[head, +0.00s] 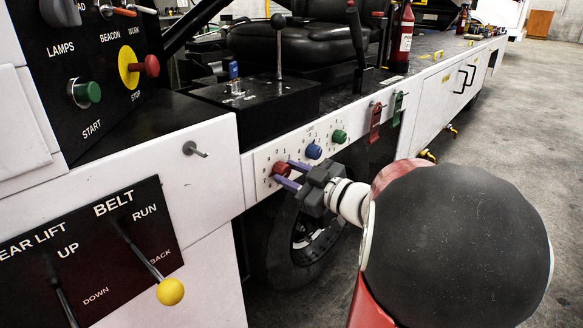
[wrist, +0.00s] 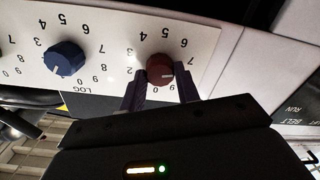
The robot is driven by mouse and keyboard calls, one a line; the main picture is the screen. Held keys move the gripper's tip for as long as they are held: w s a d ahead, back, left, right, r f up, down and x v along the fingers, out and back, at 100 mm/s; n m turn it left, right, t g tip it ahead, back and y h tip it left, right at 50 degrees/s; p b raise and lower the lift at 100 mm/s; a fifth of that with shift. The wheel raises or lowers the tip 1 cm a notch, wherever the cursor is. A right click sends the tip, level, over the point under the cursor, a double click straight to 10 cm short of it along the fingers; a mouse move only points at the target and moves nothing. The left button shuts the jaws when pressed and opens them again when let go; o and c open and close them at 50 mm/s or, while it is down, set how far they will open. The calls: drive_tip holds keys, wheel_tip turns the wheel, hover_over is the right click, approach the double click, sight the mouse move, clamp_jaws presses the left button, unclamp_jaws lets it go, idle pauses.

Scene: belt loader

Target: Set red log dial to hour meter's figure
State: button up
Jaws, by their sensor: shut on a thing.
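The red log dial (head: 279,169) is the leftmost of three dials on a white numbered panel (head: 262,162) in the head view. My gripper (head: 283,172) reaches it from the right and is shut on it, one purple finger on each side. In the wrist view, which is upside down, the red dial (wrist: 160,66) sits between the fingertips of my gripper (wrist: 160,84). A pale pointer mark shows on its face, but I cannot tell which figure it meets. Some figures around it are partly hidden by my fingers. I cannot make out an hour meter in either view.
A blue dial (head: 313,151) and a green dial (head: 339,136) stand right of the red one. Red and green tags (head: 375,122) hang farther right. A belt lever with a yellow knob (head: 170,291) juts out at lower left. Open floor (head: 520,120) lies right.

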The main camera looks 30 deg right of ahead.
drive_tip(key=m+p, duration=0.4)
drive_tip(key=m, duration=0.3)
drive_tip(key=m+p, duration=0.2)
drive_tip(key=m, duration=0.4)
drive_tip(key=shift+f, duration=0.1)
drive_tip(key=shift+m, duration=0.3)
idle(0.3)
drive_tip(key=o, duration=1)
drive_tip(key=shift+s+d, duration=0.1)
drive_tip(key=v, duration=0.7)
drive_tip(key=shift+s+d+f, duration=0.1)
drive_tip(key=shift+s, duration=0.2)
